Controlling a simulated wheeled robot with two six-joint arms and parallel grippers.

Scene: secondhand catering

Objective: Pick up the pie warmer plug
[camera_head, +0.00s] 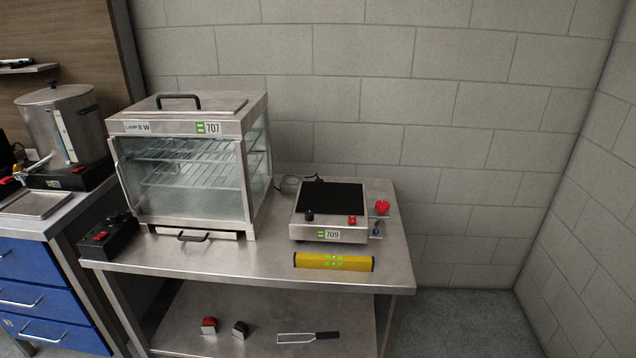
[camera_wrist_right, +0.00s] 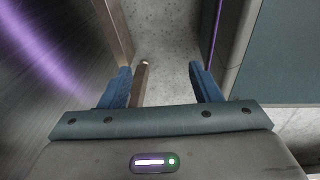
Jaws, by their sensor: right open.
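The pie warmer (camera_head: 190,165) is a steel and glass cabinet with wire shelves, marked 707, on the left of the steel table (camera_head: 270,262) in the head view. I cannot make out its plug for certain. A black socket box (camera_head: 108,238) with red switches sits at the table's left end, beside the warmer. A grey coiled thing and a dark cord (camera_head: 290,185) lie right of the warmer, behind the hob. My right gripper (camera_wrist_right: 160,75) has blue fingers spread apart with nothing held between them; pale floor shows beyond. Neither gripper shows in the head view.
A hob (camera_head: 331,207) marked 709 stands right of the warmer, with a red button beside it. A yellow level (camera_head: 334,262) lies at the table's front. Small items and a handled tool (camera_head: 309,337) lie on the lower shelf. An urn (camera_head: 62,125) stands left above blue drawers.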

